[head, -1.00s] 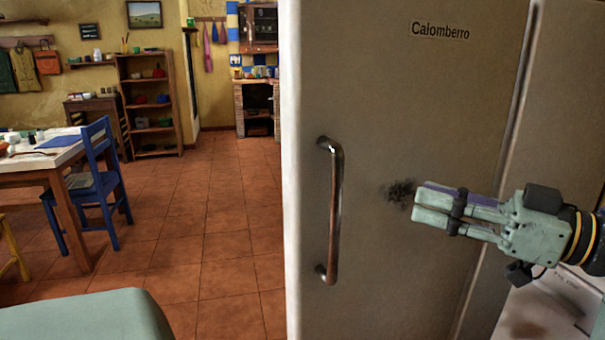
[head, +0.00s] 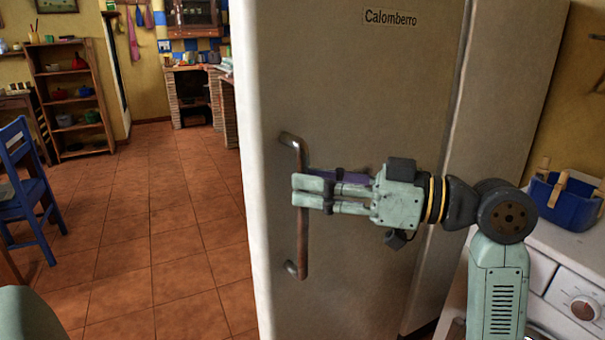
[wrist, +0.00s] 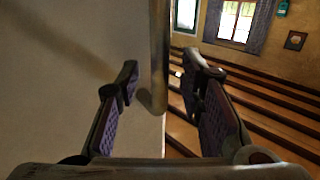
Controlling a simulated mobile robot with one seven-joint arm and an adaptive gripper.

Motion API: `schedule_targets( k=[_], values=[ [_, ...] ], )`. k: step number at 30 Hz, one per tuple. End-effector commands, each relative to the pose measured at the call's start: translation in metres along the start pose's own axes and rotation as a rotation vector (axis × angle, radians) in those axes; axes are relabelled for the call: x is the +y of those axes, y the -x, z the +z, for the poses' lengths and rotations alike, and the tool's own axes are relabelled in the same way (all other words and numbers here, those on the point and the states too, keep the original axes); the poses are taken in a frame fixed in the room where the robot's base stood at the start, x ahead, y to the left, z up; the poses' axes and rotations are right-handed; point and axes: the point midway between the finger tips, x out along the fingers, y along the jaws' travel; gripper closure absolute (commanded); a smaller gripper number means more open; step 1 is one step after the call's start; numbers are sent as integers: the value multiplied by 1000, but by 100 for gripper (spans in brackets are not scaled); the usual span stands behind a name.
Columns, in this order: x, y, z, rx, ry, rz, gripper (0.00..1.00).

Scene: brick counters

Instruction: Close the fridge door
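The fridge door (head: 380,110) is a large pale grey panel with a "Calomberro" label near its top. A dark seam runs down its right side. The inside of the fridge is not visible, and I cannot tell how far the door stands open. A brown metal bar handle (head: 302,245) stands upright near the door's left edge. My gripper (head: 297,191) reaches in from the right, its fingertips overlapping the handle's middle. In the wrist view my gripper (wrist: 162,88) has its fingers spread, with the handle (wrist: 159,45) between them, apart from both, and the door (wrist: 75,65) on the left.
Open tiled floor (head: 170,230) lies left of the door. A blue chair (head: 35,185) and a wooden shelf (head: 72,95) stand farther left. To the right, a white appliance (head: 560,290) with a knob bears a blue basket (head: 565,200) close to my arm.

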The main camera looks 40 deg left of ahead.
Motion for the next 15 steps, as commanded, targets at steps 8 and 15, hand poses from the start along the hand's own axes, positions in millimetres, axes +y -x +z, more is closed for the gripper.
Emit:
schedule_targets(
  k=[8, 15],
  values=[
    [0, -22, 0, 2, -1, 1, 65],
    [0, -22, 0, 1, 0, 1, 65]
  ],
)
